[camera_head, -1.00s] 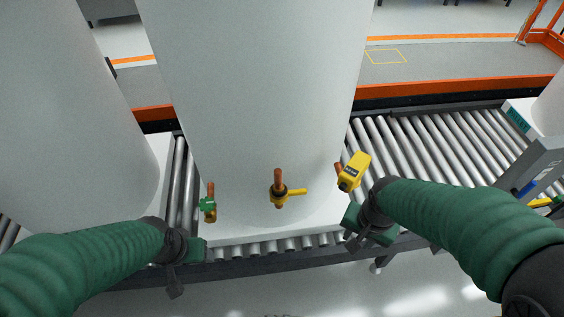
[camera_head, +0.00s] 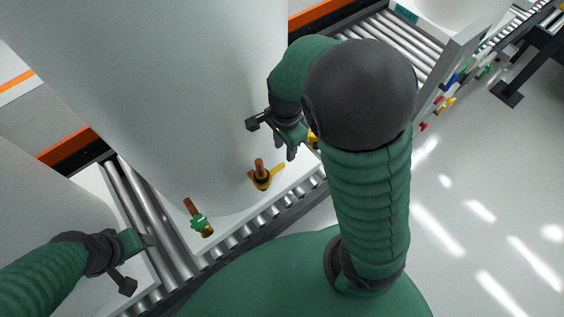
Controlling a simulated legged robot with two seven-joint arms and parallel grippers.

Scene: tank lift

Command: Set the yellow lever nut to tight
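The yellow lever nut (camera_head: 262,181) sits on a copper pipe stub at the front of the large white tank (camera_head: 170,90). Its lever points up and to the right. My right gripper (camera_head: 285,152) hangs just above and to the right of the nut, apart from it. Its two dark fingers show with a small gap and nothing between them. My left gripper (camera_head: 148,241) is at the lower left, well away from the nut. Its fingers are too foreshortened to tell whether they are open.
A green fitting (camera_head: 200,222) on another copper stub is left of the nut. A yellow box-shaped part (camera_head: 313,140) is mostly hidden behind my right arm. Roller conveyor (camera_head: 135,205) runs under the tanks. A grey panel (camera_head: 455,62) with coloured handles stands at the upper right.

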